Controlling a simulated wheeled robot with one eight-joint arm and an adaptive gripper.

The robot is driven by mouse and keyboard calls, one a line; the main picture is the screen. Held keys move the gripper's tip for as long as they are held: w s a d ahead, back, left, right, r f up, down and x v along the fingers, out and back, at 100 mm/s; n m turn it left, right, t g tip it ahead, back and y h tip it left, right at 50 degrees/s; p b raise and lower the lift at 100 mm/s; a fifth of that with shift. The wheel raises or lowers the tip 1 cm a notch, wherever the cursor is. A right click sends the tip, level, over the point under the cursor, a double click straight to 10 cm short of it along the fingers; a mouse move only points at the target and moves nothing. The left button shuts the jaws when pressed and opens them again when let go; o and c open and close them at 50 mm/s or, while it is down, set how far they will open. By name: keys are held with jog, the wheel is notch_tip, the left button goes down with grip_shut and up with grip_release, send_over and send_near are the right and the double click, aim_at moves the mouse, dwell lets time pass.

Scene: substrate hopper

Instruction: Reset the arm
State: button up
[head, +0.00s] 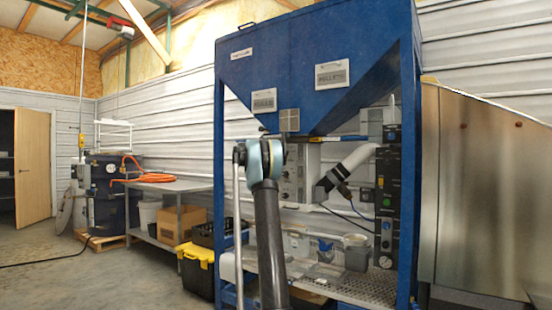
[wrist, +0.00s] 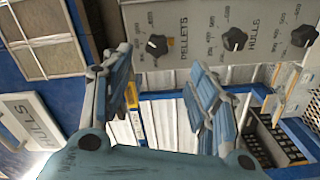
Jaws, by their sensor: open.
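My gripper (wrist: 160,100) is open and empty in the wrist view, its two ribbed blue-grey fingers spread apart. It is near the hopper's control panel (wrist: 215,38), which carries black knobs and the labels PELLETS and HULLS. The knobs are above and beyond the fingertips, and no finger visibly touches them. In the head view my arm rises in front of the blue hopper (head: 320,58), its upper joint beside the grey control box (head: 295,170). The gripper's fingers are hidden behind the arm there.
A metal table (head: 178,186) with an orange hose (head: 150,178) stands at left. A yellow-lidded black bin (head: 197,270) is on the floor beside the hopper frame. A steel cabinet (head: 480,190) stands close on the right. The floor (head: 90,280) at front left is mostly clear.

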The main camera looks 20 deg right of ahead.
jog(key=shift+s+a, duration=0.2)
dwell(0.4)
jog(key=s+a+f+m+g+y, duration=0.1)
jog(key=s+a+f+g+y, duration=0.3)
jog(key=s, duration=0.8)
jog(key=s+a+f+m+t, duration=0.1)
jog(key=s+a+f+m, duration=0.1)
jog(key=s+f, duration=0.75)
jog(key=s+a+f+m+g+y, duration=0.1)
jog(key=s+a+f+g, duration=0.1)
jog(key=s, duration=1.3)
jog(key=s+a+f+g+y, duration=0.1)
jog(key=s+a+f+y, duration=0.2)
jog(key=s+a+f, duration=0.3)
jog(key=s+a+f+g+y, duration=0.1)
jog(key=s+a+f+y, duration=0.2)
jog(key=s+f, duration=1.4)
jog(key=s+a+f+g+y, duration=0.1)
jog(key=s+a+f+y, duration=0.2)
jog(key=s+a+f, duration=0.7)
jog(key=s+f, duration=0.2)
jog(key=s, duration=0.3)
jog(key=shift+s+g, duration=0.35)
jog(key=shift+g, duration=0.05)
jog(key=shift+w+f, duration=0.2)
jog(key=shift+w, duration=0.25)
